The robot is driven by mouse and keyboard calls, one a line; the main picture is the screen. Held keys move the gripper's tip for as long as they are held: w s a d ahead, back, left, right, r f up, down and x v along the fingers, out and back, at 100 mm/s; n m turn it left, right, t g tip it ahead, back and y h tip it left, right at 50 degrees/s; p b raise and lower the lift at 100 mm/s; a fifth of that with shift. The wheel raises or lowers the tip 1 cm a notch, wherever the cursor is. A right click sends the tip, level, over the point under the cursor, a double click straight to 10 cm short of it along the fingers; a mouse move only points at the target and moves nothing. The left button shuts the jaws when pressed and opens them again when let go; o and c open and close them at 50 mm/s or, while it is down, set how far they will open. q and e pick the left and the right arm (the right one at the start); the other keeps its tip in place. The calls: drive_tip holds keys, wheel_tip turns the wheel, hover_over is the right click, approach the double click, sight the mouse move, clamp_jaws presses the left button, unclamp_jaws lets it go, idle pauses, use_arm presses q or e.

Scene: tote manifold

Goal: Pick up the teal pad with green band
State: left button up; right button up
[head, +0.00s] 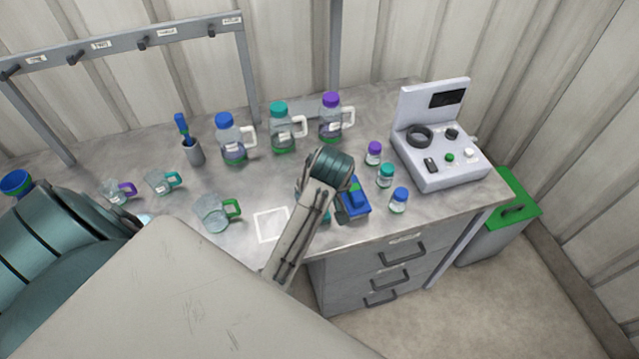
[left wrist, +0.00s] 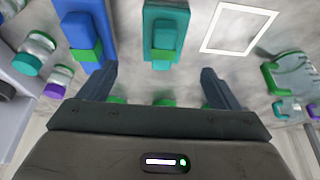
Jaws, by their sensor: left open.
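The teal pad with green band (left wrist: 165,30) lies on the bench, seen in the left wrist view at the top middle. In the head view only a small teal bit (head: 327,217) shows beside my arm, which hides the rest. My left gripper (left wrist: 160,88) is open and empty. Its two fingers point toward the pad, one to each side of its line, with the pad beyond the fingertips. My right gripper is not in view.
A blue pad with a green band (left wrist: 85,30) lies close beside the teal pad; it also shows in the head view (head: 356,203). A white square outline (head: 271,225) lies on the other side. Small vials (head: 385,176), jugs (head: 282,128) and a green-handled mug (head: 214,216) stand around.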

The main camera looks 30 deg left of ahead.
use_arm(q)
drive_tip(key=p+x, duration=0.1)
drive_tip(key=x, duration=0.4)
drive_tip(key=shift+s+a, duration=0.15)
drive_tip(key=shift+s, duration=0.05)
drive_tip(key=shift+w+a+f+p, duration=0.1)
drive_tip(key=shift+w+f+p, duration=0.05)
drive_tip(key=shift+f+p, duration=0.15)
drive_tip(key=p+x, duration=0.2)
drive_tip(key=x, duration=0.2)
drive_tip(key=shift+a+r, duration=0.1)
drive_tip(key=shift+a, duration=0.05)
drive_tip(key=shift+w+a+f, duration=0.1)
drive_tip(key=shift+w+f, duration=0.05)
drive_tip(key=shift+f, duration=0.25)
drive_tip(key=c, duration=1.1)
